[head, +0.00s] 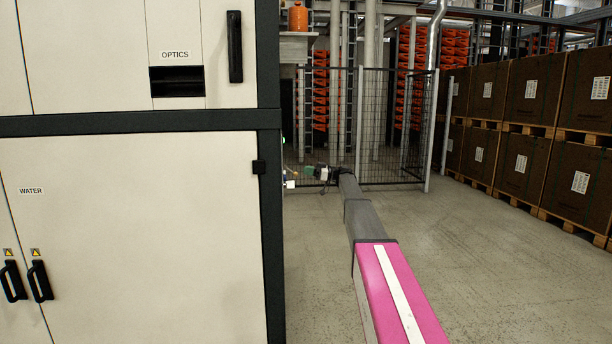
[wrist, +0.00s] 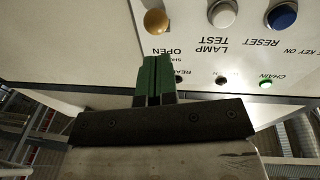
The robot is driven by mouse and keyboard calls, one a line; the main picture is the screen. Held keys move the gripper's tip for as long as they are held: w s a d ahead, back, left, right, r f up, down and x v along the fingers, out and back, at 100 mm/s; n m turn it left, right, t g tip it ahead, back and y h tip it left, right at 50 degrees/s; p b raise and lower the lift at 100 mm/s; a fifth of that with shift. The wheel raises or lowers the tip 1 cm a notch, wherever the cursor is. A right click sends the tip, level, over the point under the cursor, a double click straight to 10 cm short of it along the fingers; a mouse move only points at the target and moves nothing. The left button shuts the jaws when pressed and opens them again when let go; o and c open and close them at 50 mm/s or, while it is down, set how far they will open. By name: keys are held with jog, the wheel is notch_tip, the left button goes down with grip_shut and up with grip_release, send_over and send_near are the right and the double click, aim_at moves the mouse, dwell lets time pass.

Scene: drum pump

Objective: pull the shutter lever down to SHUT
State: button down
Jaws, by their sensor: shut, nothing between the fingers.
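In the wrist view, the panel appears upside down. An amber ball knob (wrist: 156,21), which looks like the end of the shutter lever, sits next to the word OPEN; its shaft cannot be made out. My gripper (wrist: 156,58) has green fingers pressed together, with nothing between them. The fingertips appear just below the knob in the picture, with a gap, and cover part of the shutter label. Whether they touch the panel cannot be told. In the head view, my gripper (head: 308,171) is small, at the far end of my arm, just right of the cabinet edge; the lever is hidden there.
The panel also bears a white LAMP TEST button (wrist: 222,14), a blue RESET button (wrist: 282,16) and a green CHAIN lamp (wrist: 265,84). The cream cabinet (head: 140,240) fills the left. A mesh fence (head: 395,130) stands behind; stacked crates (head: 525,100) line the right. Floor between is clear.

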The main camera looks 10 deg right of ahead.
jog(key=s+d+f, duration=0.1)
jog(key=d, duration=0.9)
jog(key=shift+s+d, duration=0.3)
jog(key=shift+d, duration=0.05)
